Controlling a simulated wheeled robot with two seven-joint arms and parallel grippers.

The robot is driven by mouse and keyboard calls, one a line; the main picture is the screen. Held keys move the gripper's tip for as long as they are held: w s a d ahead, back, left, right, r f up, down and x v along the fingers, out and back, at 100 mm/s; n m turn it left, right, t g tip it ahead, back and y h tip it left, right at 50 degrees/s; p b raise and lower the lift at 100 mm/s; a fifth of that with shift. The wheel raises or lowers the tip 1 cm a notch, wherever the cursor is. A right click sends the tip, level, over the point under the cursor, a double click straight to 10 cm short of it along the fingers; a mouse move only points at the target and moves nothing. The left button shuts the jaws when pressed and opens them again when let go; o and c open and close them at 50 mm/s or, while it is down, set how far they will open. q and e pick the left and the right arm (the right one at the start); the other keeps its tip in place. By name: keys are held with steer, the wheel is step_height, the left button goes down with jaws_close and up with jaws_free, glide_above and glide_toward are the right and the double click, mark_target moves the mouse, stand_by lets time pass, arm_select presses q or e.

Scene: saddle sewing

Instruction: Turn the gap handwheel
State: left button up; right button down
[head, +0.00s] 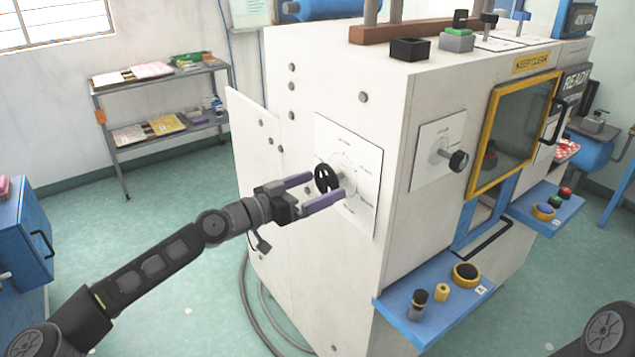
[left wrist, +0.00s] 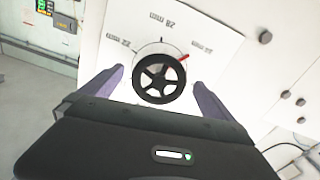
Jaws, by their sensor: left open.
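The gap handwheel (head: 326,178) is a small black spoked wheel on a white dial plate (head: 366,192) on the side of the white machine. In the left wrist view the handwheel (left wrist: 161,79) sits between my two fingers, with a red pointer (left wrist: 184,57) at its upper right and printed mm marks around it. My left gripper (head: 327,188) is open, its purple fingers on either side of the handwheel. In the left wrist view the left gripper (left wrist: 160,85) shows gaps between the fingers and the wheel's rim. My right gripper is not in view.
The white machine (head: 300,90) fills the middle. A second plate with a black knob (head: 458,161) is on its front face. A blue shelf (head: 420,318) with buttons juts out below. A grey rack (head: 160,80) stands at the back left. Hoses (head: 250,305) lie by the machine's base.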

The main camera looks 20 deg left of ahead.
arm_select(q)
steer(key=shift+w, duration=0.1)
steer(key=shift+c, duration=0.4)
steer(key=c, duration=1.3)
steer(key=shift+d+f+n, duration=0.1)
steer(key=shift+n, duration=0.2)
steer(key=shift+n+b, duration=1)
steer(key=shift+b, duration=0.05)
steer(key=n+b, duration=0.1)
steer(key=n, duration=0.1)
steer(key=shift+n, duration=0.3)
steer(key=n+b, duration=0.1)
steer(key=n, duration=0.1)
steer(key=shift+d+n, duration=0.1)
steer(key=shift+n, duration=0.2)
steer(key=shift+r+n, duration=0.2)
steer(key=shift+n, duration=1.3)
